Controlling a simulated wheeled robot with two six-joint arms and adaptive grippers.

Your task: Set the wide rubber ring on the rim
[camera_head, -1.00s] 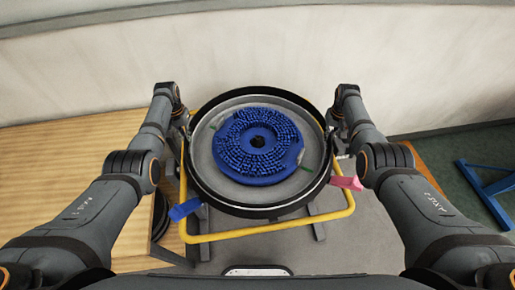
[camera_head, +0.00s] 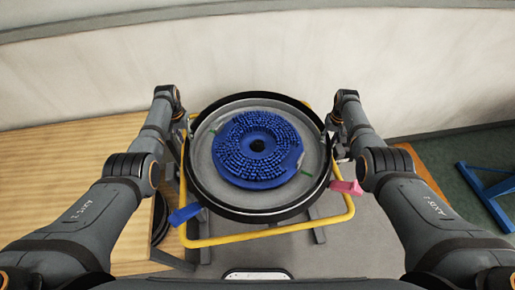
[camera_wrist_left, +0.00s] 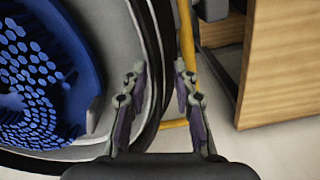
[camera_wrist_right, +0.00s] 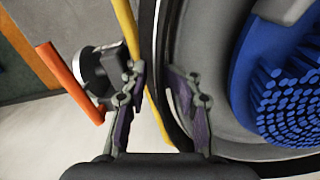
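A wide black ring (camera_head: 262,214) lies around the top of a round grey tank (camera_head: 203,160), seen from above in the head view. I cannot tell whether it sits flush on the rim all round. My left gripper (camera_wrist_left: 159,100) is at the tank's left side, its fingers apart on either side of the black band (camera_wrist_left: 165,60). My right gripper (camera_wrist_right: 159,98) is at the right side, its fingers likewise apart around the black band (camera_wrist_right: 148,50). Both look open. In the head view the fingertips are largely hidden by the wrists.
A blue bristled disc (camera_head: 257,175) lies inside the tank. A yellow tube frame (camera_head: 270,230) surrounds the tank, with a blue handle (camera_head: 184,214) and a pink handle (camera_head: 347,187) at its front. A wooden bench (camera_head: 60,170) stands left. A blue stand (camera_head: 488,190) is at right.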

